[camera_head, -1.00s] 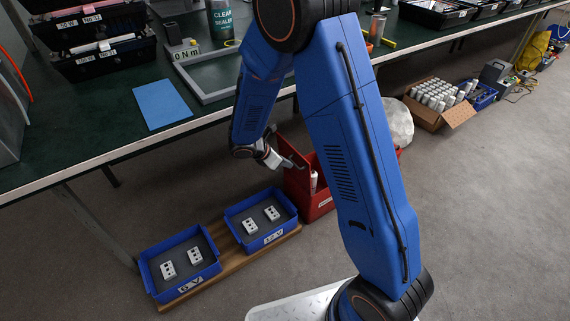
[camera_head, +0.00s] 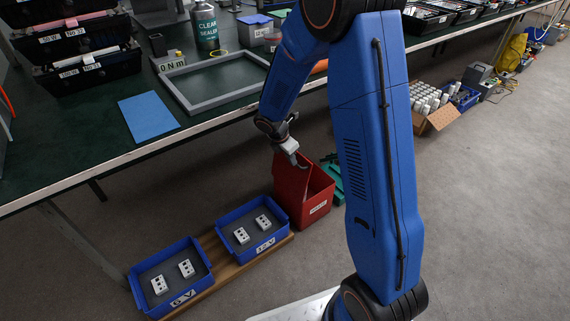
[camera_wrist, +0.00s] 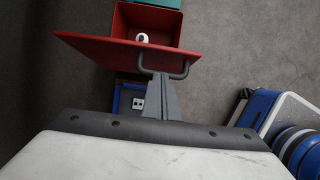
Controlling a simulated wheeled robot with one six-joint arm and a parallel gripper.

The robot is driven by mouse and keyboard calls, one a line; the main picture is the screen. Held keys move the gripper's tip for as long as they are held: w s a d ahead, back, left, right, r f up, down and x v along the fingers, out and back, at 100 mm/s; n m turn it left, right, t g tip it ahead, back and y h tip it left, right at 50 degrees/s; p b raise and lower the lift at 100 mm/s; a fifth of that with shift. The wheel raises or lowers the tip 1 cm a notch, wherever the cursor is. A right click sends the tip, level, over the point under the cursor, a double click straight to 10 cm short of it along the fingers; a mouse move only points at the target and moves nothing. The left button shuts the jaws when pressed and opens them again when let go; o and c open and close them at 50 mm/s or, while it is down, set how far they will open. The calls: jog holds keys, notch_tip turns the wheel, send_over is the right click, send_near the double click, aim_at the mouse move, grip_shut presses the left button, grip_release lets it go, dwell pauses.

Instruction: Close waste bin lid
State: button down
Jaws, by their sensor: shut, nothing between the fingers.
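The red waste bin (camera_head: 320,206) stands on the floor just past the end of the wooden board. Its red lid (camera_head: 290,184) is open, standing steeply up on the bin's left side. In the wrist view the lid (camera_wrist: 100,48) spans below the bin opening (camera_wrist: 122,20), and a white round thing lies inside. My gripper (camera_head: 300,162) is shut and empty at the lid's top. In the wrist view its fingertips (camera_wrist: 161,76) are at the handle; I cannot tell whether they touch it.
Two blue trays (camera_head: 135,283) with white blocks sit on a wooden board left of the bin. A green workbench (camera_head: 100,155) overhangs behind. A teal object (camera_head: 333,172) lies right beside the bin. Grey floor (camera_head: 480,220) is clear to the right.

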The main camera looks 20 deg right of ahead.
jog(key=shift+w+d+y, duration=0.2)
jog(key=shift+d+y, duration=0.2)
jog(key=shift+d, duration=0.45)
jog(key=w+d+f+g+y, duration=0.1)
jog(key=w+d+f+y, duration=0.15)
jog(key=d, duration=0.55)
jog(key=w+d+f+g+y, duration=0.1)
jog(key=w+d+f+y, duration=0.2)
jog(key=d, duration=0.4)
jog(key=w+d+f, duration=0.1)
jog(key=d+f, duration=0.2)
jog(key=f, duration=0.3)
jog(key=d+f+h, duration=0.1)
jog(key=d+f, duration=0.3)
jog(key=f, duration=0.2)
jog(key=shift+w+f, duration=0.15)
jog(key=shift+w, duration=0.2)
